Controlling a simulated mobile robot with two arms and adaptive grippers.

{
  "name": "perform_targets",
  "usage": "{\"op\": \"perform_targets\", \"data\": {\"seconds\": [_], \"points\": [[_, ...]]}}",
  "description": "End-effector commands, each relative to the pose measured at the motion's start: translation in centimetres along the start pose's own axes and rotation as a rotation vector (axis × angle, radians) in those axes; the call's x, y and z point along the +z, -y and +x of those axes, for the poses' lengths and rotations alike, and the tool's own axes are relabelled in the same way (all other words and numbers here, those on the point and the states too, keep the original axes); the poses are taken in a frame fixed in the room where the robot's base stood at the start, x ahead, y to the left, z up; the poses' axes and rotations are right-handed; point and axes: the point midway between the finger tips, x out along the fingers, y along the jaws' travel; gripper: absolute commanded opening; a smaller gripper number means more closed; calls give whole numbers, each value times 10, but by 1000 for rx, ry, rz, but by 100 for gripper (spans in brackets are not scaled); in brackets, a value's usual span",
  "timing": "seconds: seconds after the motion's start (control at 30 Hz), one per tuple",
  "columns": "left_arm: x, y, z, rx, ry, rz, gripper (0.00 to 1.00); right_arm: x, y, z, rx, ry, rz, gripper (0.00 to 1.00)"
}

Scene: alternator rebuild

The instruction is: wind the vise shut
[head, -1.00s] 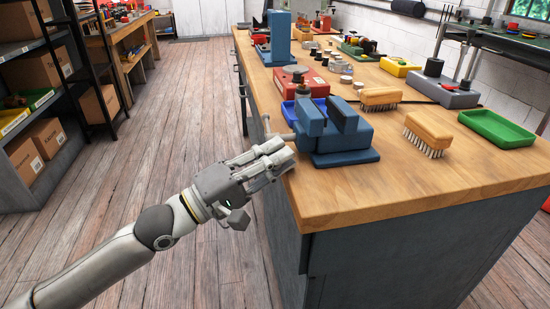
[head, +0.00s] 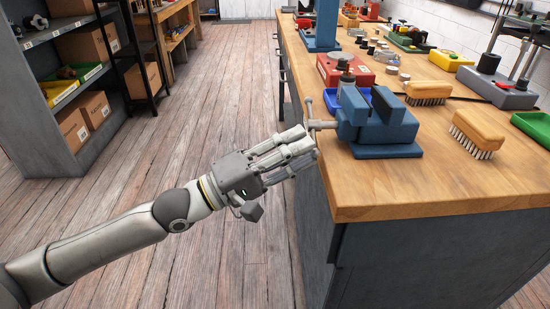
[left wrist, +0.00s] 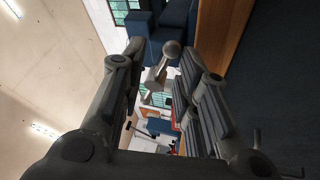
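The blue vise (head: 385,133) stands at the near left edge of the wooden bench, with a gap between its jaws. Its grey screw and handle bar (head: 310,119) stick out to the left, past the bench edge. My left gripper (head: 303,144) is beside and just below the handle, in front of the bench side. In the left wrist view its fingers (left wrist: 162,80) are spread apart, with the handle's round end (left wrist: 171,49) showing between them near the tips. I cannot tell whether they touch it. My right gripper is not in view.
On the bench (head: 430,185), two wooden brushes (head: 478,131) and a green tray (head: 535,127) lie right of the vise. A red device (head: 345,70) and a bright blue tray (head: 332,101) are behind it. The floor left of the bench is clear; shelves (head: 70,90) stand far left.

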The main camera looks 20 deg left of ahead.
Motion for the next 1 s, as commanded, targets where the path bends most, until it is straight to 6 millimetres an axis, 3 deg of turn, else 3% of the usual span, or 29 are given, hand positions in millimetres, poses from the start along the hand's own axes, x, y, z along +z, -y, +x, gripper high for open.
{"op": "perform_targets", "data": {"seconds": [0.4, 1.0], "points": [[0, -1, -36, 0, -1, 1, 29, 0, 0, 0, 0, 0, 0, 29], [2, 0, -43, -1, 2, 6, 29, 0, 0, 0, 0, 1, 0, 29]]}}
